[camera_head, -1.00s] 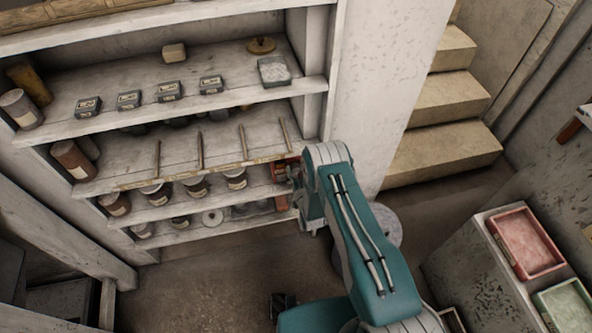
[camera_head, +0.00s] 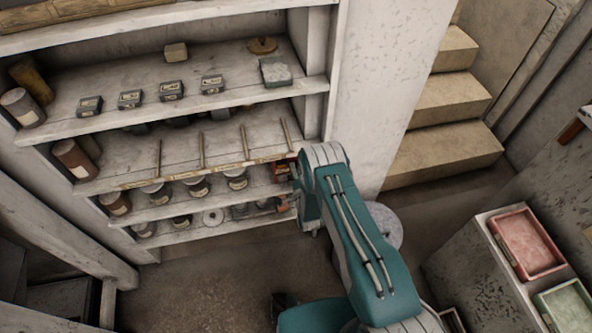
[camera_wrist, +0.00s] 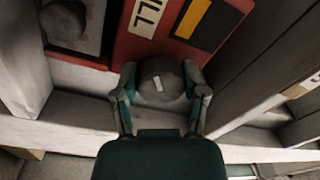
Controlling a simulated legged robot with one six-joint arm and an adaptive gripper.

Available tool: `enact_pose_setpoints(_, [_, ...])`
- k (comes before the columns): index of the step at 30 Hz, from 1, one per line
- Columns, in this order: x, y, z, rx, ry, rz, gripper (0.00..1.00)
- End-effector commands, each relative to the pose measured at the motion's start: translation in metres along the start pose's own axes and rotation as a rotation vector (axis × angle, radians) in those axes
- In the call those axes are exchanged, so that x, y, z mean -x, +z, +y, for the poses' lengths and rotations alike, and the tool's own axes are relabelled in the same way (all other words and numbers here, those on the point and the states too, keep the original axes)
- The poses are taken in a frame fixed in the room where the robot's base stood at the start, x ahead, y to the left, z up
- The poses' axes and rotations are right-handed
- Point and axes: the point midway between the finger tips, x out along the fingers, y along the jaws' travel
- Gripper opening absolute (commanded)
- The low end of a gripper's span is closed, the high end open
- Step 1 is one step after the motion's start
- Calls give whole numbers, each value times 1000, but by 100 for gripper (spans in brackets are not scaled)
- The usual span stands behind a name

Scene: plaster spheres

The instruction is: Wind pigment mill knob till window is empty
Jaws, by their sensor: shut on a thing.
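The pigment mill is a red box (camera_wrist: 110,75) in the wrist view; a small red part of it (camera_head: 280,172) shows on the shelf beside my arm in the head view. Its round grey knob (camera_wrist: 161,73) has a short white mark, standing nearly upright with a slight tilt. My gripper (camera_wrist: 160,92) is shut on the knob, one finger on each side. The window (camera_wrist: 207,28) is a dark rectangle with a yellow-orange bar along its left side. A white label (camera_wrist: 147,16) sits left of the window. My arm hides the fingers in the head view.
Shelf boards and uprights stand close around the mill. Jars (camera_head: 197,187) and thin rods (camera_head: 201,150) fill the shelves. Stone steps (camera_head: 440,145) and trays (camera_head: 528,243) are at right.

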Motion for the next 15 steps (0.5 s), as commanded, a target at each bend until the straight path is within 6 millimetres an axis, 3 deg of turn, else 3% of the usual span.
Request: enact_pose_setpoints(15, [2, 1, 3, -248, 21, 7, 8])
